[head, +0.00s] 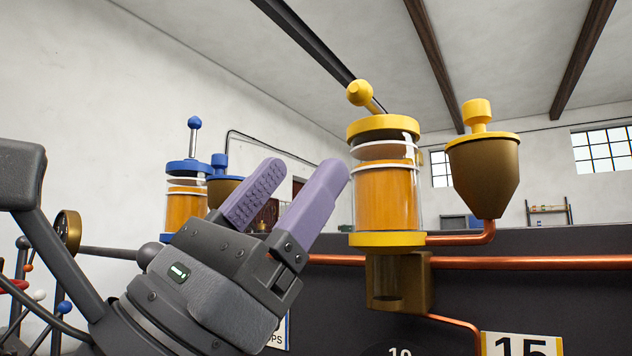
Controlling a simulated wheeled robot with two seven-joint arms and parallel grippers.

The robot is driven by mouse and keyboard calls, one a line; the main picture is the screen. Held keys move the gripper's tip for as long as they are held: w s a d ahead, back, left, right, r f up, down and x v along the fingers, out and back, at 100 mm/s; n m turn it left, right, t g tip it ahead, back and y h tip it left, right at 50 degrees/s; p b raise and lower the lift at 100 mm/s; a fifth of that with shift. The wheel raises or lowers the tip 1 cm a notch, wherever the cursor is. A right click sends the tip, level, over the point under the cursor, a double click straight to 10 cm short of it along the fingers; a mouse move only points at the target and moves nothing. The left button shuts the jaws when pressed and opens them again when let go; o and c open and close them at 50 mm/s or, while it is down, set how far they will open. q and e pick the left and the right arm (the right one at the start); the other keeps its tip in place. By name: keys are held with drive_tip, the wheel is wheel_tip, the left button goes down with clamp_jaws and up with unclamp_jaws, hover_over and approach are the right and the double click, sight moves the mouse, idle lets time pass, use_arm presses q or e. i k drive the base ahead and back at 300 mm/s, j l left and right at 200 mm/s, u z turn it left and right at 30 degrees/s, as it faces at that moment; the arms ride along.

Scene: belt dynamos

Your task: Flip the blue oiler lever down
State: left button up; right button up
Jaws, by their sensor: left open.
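The blue oiler (187,200) is a glass cup of amber oil with a blue cap, at the left and farther back. Its lever (194,140) stands upright on the cap with a blue ball on top. My left gripper (298,178) is open and empty, its two purple fingers pointing up and to the right. It is right of the blue oiler in the picture and hides part of the oiler's lower right side. The fingertips are apart from the lever. My right gripper is out of view.
A larger yellow oiler (387,195) with a tilted yellow-ball lever (362,94) stands close, right of my fingers. A brass funnel cup (484,175) is beside it. A copper pipe (540,262) crosses the dark panel (590,300). Open air lies above the blue lever.

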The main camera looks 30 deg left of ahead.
sight(195, 124)
drive_tip(key=k+j, duration=0.7)
drive_tip(key=k, duration=0.2)
